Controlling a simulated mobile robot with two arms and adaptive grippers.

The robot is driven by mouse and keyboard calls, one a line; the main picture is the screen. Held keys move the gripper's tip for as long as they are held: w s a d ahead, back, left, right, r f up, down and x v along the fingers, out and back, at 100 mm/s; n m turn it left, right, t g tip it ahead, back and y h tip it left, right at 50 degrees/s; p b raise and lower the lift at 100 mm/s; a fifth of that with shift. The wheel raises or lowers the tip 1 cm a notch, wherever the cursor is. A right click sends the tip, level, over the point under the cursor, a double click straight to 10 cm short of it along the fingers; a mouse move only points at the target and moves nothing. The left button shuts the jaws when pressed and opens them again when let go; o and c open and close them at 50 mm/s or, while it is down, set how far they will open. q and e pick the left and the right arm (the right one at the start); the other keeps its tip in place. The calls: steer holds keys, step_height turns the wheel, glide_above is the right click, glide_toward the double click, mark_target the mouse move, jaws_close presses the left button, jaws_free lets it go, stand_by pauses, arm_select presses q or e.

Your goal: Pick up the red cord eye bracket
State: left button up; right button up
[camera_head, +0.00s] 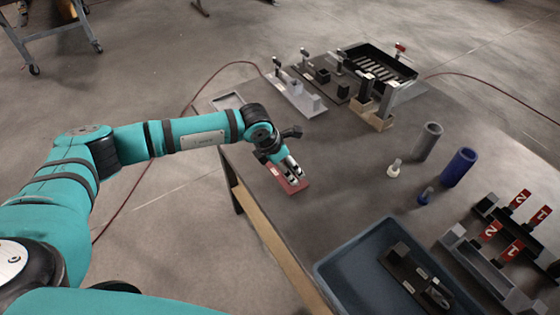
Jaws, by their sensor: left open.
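A flat dark-red plate, which looks like the red cord eye bracket (297,187), lies near the left edge of the grey table (345,205). My left gripper (290,169) is open, pointing down right over the plate and hiding part of it. I cannot tell whether the fingers touch it. Any eye or upright part of the bracket is hidden or too small to see. My right gripper is not in view.
A blue tray (338,262) with a dark fixture in it stands at the front. Grey (428,141) and blue (458,167) cylinders stand at the right. Fixtures with red number tags (520,199) are at the far right. A black tray (357,53) and several brackets are at the back.

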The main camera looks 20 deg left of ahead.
mark_target(302, 184)
arm_select(q)
steer(key=x, duration=0.3)
steer(key=shift+w+d+p, duration=0.25)
steer(key=shift+d+p, duration=0.05)
steer(key=shift+p, duration=0.05)
steer(key=shift+a, duration=0.1)
steer(key=c, duration=1.6)
jaws_close()
steer(key=shift+r, duration=0.1)
